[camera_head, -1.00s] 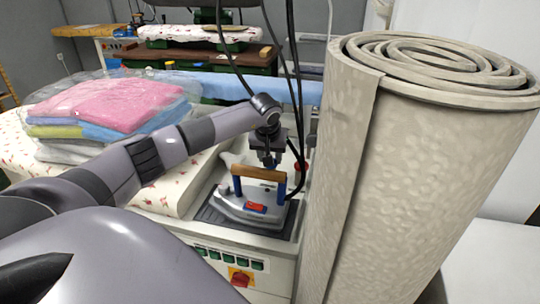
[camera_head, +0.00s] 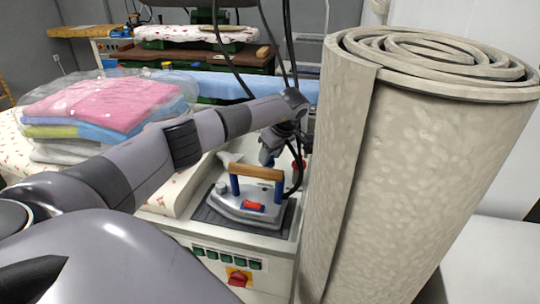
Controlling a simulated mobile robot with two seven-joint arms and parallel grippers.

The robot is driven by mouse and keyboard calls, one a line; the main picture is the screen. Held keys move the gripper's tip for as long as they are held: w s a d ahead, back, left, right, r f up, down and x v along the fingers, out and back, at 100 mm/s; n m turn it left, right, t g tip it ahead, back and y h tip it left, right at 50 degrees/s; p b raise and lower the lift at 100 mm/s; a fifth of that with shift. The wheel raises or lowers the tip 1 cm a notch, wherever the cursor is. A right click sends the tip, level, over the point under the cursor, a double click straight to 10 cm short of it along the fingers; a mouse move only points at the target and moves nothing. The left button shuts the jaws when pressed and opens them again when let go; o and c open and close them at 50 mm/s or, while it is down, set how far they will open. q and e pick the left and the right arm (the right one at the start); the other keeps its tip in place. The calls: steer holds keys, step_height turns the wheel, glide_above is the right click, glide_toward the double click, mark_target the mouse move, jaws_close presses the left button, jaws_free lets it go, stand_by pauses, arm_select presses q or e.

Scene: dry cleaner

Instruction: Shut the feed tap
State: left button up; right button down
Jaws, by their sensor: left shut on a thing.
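My left gripper (camera_head: 268,158) is just behind the wooden handle of the grey iron (camera_head: 250,205), above the back of the ironing unit. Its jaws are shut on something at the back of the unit. This is consistent with the feed tap, but the gripper and iron hide most of the held part, so its position cannot be read. A small red part (camera_head: 298,164) shows just right of the gripper, partly behind a black hose. My right gripper is not in view.
The iron stands on a dark rest on the unit, with a red rotary switch (camera_head: 238,278) and green buttons on the front panel. A large rolled carpet (camera_head: 420,190) stands close on the right. Folded laundry (camera_head: 100,105) lies at left. Black hoses hang near my wrist.

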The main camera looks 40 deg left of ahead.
arm_select(q)
steer(key=n, duration=0.1)
steer(key=n+g+b, duration=0.1)
steer(key=n, duration=0.1)
steer(key=shift+w+f, duration=0.1)
steer(key=shift+w, duration=0.1)
steer(key=shift+a+n+g+b, duration=0.1)
steer(key=shift+n+g+b, duration=0.3)
steer(key=shift+n+b, duration=0.5)
steer(key=n+b, duration=0.1)
steer(key=b, duration=0.2)
steer(key=shift+f+g+b, duration=0.25)
steer(key=shift+g+b, duration=0.05)
steer(key=shift+n+b, duration=0.4)
steer(key=shift+b, duration=0.75)
steer(key=shift+r+b, duration=0.2)
steer(key=shift+b, duration=0.2)
steer(key=shift+h, duration=0.3)
steer(key=o, duration=0.9)
steer(key=shift+o, duration=0.8)
steer(key=shift+r, duration=0.1)
